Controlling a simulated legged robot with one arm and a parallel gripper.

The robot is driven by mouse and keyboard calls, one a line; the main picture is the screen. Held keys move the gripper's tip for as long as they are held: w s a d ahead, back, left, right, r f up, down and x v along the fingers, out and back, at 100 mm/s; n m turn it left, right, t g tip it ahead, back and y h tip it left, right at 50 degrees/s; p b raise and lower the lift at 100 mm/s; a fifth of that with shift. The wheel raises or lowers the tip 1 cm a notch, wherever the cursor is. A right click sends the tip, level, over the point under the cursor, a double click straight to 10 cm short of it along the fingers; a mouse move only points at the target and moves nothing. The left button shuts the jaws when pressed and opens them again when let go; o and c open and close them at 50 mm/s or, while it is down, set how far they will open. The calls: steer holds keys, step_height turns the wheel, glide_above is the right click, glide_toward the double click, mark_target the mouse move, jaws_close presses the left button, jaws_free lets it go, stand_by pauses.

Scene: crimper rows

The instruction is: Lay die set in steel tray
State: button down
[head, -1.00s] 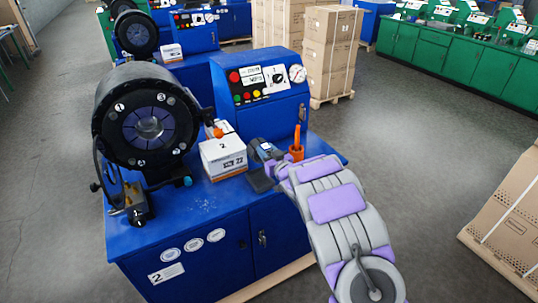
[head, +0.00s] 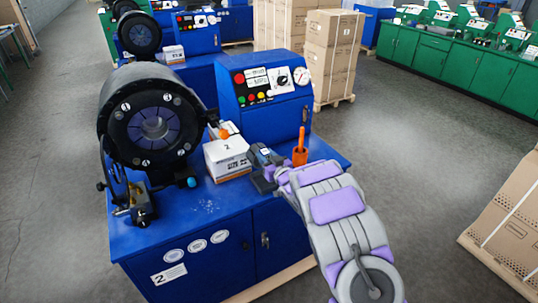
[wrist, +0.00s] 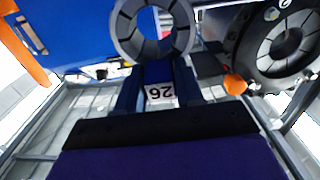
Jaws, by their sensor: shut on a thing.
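My gripper (wrist: 158,92) is shut on the die set (wrist: 127,32), a grey ring of segments on a blue holder with a small number label between the fingers. In the head view my gripper (head: 262,160) is low over the blue bench, just right of a white carton and in front of the control box. The held die set is small and partly hidden by the arm there. I cannot tell whether it touches the bench. I cannot make out the steel tray in either view.
The black crimper head (head: 118,118) stands left on the blue bench (head: 200,205). The white carton (head: 228,160) sits close left of my gripper. The blue control box (head: 265,117) rises behind. The bench's front middle is clear.

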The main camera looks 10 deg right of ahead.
steer(key=shift+a+f, duration=0.1)
steer(key=shift+f, duration=0.4)
steer(key=f, duration=0.1)
steer(key=d+f, duration=0.1)
steer(key=shift+d+f+b, duration=0.2)
steer(key=shift+f+b, duration=0.2)
steer(key=shift+a, duration=0.1)
steer(key=shift+a, duration=0.4)
steer(key=shift+d, duration=0.45)
steer(key=shift+a+p, duration=0.15)
steer(key=shift+p, duration=0.25)
stand_by(0.7)
steer(key=shift+f+b, duration=0.45)
steer(key=shift+f, duration=1.45)
stand_by(0.4)
